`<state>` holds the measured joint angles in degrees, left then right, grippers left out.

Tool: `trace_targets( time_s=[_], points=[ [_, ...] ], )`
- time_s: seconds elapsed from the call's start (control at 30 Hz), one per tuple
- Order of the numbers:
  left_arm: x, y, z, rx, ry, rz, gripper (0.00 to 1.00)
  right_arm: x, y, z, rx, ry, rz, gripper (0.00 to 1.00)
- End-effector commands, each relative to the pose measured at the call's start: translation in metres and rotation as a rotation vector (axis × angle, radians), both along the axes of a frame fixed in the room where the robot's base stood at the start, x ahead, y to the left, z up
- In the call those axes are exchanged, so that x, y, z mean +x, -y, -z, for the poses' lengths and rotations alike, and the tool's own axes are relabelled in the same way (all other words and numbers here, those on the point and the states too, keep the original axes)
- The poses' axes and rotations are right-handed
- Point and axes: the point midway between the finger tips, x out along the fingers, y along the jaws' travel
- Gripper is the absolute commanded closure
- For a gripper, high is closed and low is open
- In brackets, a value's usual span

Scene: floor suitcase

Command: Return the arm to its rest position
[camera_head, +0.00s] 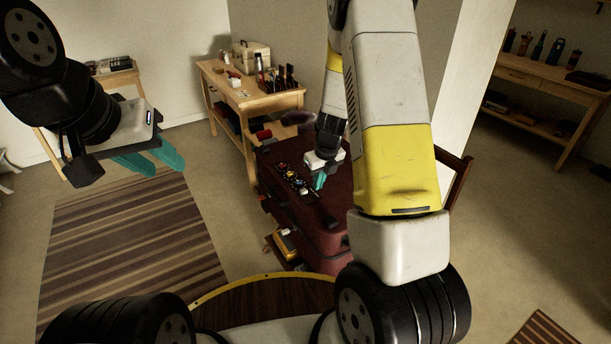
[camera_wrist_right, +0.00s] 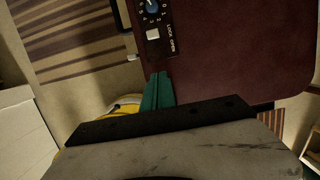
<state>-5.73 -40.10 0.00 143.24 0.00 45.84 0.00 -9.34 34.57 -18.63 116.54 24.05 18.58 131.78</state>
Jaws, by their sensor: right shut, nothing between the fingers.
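My right gripper (camera_head: 319,182) is above the top of a dark red suitcase (camera_head: 333,243) in the head view. Its teal fingers (camera_wrist_right: 157,92) are together and empty in the right wrist view, near the edge of the suitcase (camera_wrist_right: 235,50). Whether they touch it I cannot tell. My right arm (camera_head: 390,90) reaches down across the middle of the head view. My left gripper (camera_head: 158,163) hangs in the air at the left, over the striped rug, with its two teal fingers somewhat apart and nothing seen between them.
A control panel with knobs (camera_head: 290,178) lies on the suitcase; a blue dial (camera_wrist_right: 152,8) shows close up. A wooden workbench (camera_head: 255,98) with tools stands behind, another (camera_head: 550,85) at the right. A striped rug (camera_head: 130,245) covers open floor at the left.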

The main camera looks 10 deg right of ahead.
Motion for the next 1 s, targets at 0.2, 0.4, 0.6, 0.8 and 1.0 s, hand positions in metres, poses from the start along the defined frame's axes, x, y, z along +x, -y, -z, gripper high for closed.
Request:
trace_targets(
  time_s=[0.2,0.4,0.6,0.8,1.0],
  points=[
    [0.0,0.0,0.0,0.0,0.0,0.0,0.64,-0.005,0.0,-0.022,0.0,0.006,-0.022,1.0],
    [0.0,0.0,0.0,0.0,0.0,0.0,0.64,-0.021,-0.014,-0.082,-0.015,0.09,-0.34,1.0],
    [0.0,0.0,0.0,0.0,0.0,0.0,0.64,-0.066,-0.034,-0.168,-0.123,0.259,-0.923,1.0],
    [0.0,0.0,0.0,0.0,0.0,0.0,0.64,-0.126,-0.044,-0.235,-0.339,0.422,-1.507,1.0],
    [0.0,0.0,0.0,0.0,0.0,0.0,0.64,-0.193,-0.046,-0.278,-0.652,0.514,-2.062,1.0]
  ],
)
